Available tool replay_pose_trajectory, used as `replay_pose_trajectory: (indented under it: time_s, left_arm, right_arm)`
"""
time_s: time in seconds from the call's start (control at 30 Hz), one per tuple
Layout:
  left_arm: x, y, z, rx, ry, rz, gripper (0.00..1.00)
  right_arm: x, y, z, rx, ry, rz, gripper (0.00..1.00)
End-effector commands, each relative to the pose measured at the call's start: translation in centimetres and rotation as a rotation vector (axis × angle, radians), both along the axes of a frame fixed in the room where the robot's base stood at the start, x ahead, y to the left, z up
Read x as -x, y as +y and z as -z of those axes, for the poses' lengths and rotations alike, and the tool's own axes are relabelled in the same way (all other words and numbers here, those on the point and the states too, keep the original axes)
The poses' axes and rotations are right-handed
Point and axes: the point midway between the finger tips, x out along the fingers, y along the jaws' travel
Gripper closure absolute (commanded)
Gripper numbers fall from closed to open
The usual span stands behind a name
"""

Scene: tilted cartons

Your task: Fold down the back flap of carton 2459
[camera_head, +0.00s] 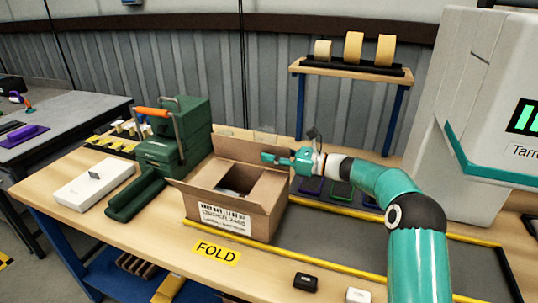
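The brown cardboard carton (232,205) stands on the wooden bench with a white printed label on its front; the label is too small to read surely. Its top is partly open and something pale shows inside. The back flap (238,149) stands up, leaning back, at the far side of the opening. My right gripper (268,158) reaches in from the right and points left, its fingertips in front of the back flap's right part. Whether it touches the flap or is open is unclear. My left gripper is not in view.
A green machine (178,135) with an orange handle stands close left of the carton, with a white box (94,184) further left. A yellow "FOLD" label (216,252) lies in front. Tape rolls (354,48) stand on a shelf behind. A large white machine (475,100) is at right.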

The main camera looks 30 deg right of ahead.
Motion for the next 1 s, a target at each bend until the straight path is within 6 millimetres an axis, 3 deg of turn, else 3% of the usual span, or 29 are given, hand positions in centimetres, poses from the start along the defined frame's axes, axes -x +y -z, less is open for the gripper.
replay_pose_trajectory:
  time_s: [0.5, 0.7, 0.97, 1.0]
  left_arm:
    - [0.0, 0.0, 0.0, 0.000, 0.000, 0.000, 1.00]
    - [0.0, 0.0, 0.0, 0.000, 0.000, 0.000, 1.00]
    - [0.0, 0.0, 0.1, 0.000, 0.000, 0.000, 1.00]
    - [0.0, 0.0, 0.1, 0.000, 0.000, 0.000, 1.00]
  right_arm:
    - [7.1, -6.1, 0.2, 0.000, 0.003, 0.002, 0.71]
    - [8.2, -7.0, 0.1, 0.000, 0.001, 0.000, 0.71]
    - [8.3, -7.1, 0.1, 0.000, 0.001, 0.000, 0.71]
    - [8.3, -7.1, 0.1, 0.000, 0.001, -0.001, 0.78]
